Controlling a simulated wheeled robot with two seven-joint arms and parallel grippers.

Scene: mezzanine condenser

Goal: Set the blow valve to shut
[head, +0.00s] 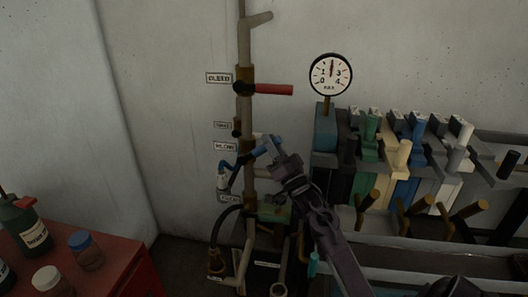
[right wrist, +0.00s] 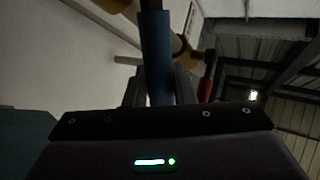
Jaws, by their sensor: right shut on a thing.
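The blow valve sits on the vertical pipe (head: 246,115), beside a small plate (head: 225,147) that seems to read BLOW. Its blue lever (head: 259,151) points right and slightly up from the pipe. My right gripper (head: 272,146) is shut on the outer part of this lever. In the right wrist view the blue lever (right wrist: 156,50) runs between the fingers, with the brass valve body and pipe behind it. The fingers hide part of the lever's end. My left gripper is not in view.
A red-handled valve (head: 273,89) is above on the same pipe. A pressure gauge (head: 330,74) and a manifold of coloured blocks (head: 368,140) stand to the right. A red bench (head: 120,265) with bottles is at lower left.

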